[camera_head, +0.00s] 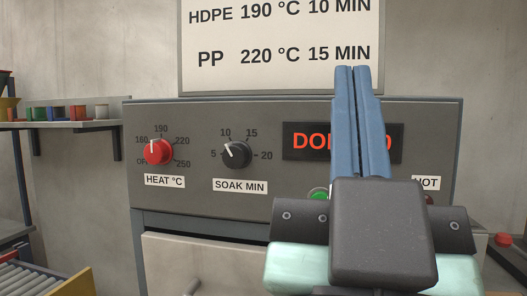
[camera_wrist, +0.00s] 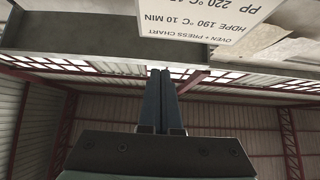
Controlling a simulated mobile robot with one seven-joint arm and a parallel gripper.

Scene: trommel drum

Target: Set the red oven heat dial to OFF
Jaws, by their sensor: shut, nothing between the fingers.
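The red oven heat dial (camera_head: 158,152) is on the left of the grey oven panel, above the label HEAT °C. The OFF mark (camera_head: 142,161) is at the dial's lower left, partly hidden by the dial. My gripper (camera_head: 358,69) is in front of the panel's right side, well to the right of the dial, with its blue fingers pointing up and together. In the wrist view the fingers (camera_wrist: 160,72) are also together and empty; the dial is not in that view.
The black SOAK MIN dial (camera_head: 237,154) sits right of the heat dial. My gripper partly covers the red-lettered display (camera_head: 305,141) and a green button (camera_head: 318,193). A chart (camera_head: 280,45) stands above. A shelf with small containers (camera_head: 78,112) is at left. Space before the heat dial looks clear.

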